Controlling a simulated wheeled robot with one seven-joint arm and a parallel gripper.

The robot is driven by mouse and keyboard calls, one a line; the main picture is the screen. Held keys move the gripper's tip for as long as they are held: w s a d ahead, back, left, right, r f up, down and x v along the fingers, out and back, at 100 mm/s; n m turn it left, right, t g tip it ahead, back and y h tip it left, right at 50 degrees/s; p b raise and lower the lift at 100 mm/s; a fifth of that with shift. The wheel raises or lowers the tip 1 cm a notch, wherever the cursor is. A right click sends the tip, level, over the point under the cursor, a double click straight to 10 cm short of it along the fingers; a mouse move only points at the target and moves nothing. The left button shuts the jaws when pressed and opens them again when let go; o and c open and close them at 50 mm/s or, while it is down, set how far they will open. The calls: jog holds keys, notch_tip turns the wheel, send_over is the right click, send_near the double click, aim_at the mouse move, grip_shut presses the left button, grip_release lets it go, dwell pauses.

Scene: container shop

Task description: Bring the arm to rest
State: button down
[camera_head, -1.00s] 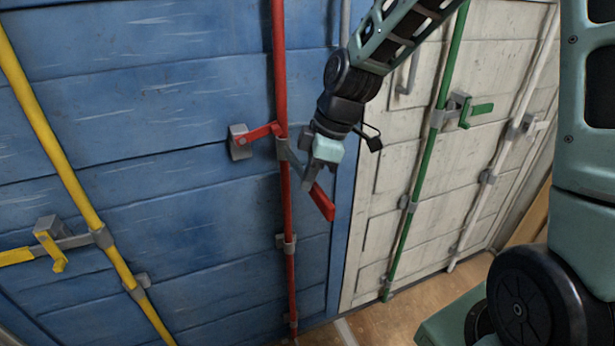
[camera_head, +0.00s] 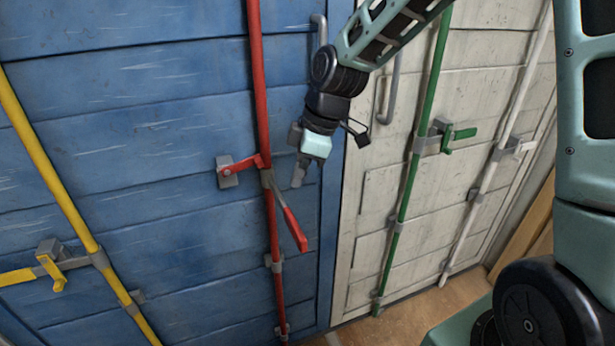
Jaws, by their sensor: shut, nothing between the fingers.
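My gripper (camera_head: 298,176) is shut and empty, pointing down in front of the blue door (camera_head: 150,150). It is just right of the red lock bar (camera_head: 264,120) and above the red handle (camera_head: 292,228). The red handle slants down and to the right from the bar, and a gap shows between it and my gripper. My arm comes in from the top right, and its upper part is cut off by the frame.
A yellow bar (camera_head: 52,170) with its handle (camera_head: 20,276) is at the left. The white door (camera_head: 385,185) at the right has a green bar (camera_head: 412,170) with a green handle (camera_head: 463,133) and a white bar (camera_head: 500,145). Brown floor (camera_head: 415,313) shows below.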

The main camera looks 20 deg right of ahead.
jog(key=shift+r, duration=0.4)
jog(key=s+a+f+m+h+b, duration=0.1)
jog(key=s+a+f+b, duration=0.1)
jog(key=s, duration=0.6)
jog(key=s+a+f+m+g+h+b, duration=0.1)
jog(key=s+a+f+m+b, duration=0.1)
jog(key=s+f+b, duration=0.3)
jog(key=s+a+f+m+b, duration=0.2)
jog(key=s+a+f+b, duration=0.1)
jog(key=s, duration=0.9)
jog(key=shift+s+a+f+g+h+b, duration=0.3)
jog(key=shift+s+f+h+b, duration=0.1)
jog(key=shift+f+b, duration=0.25)
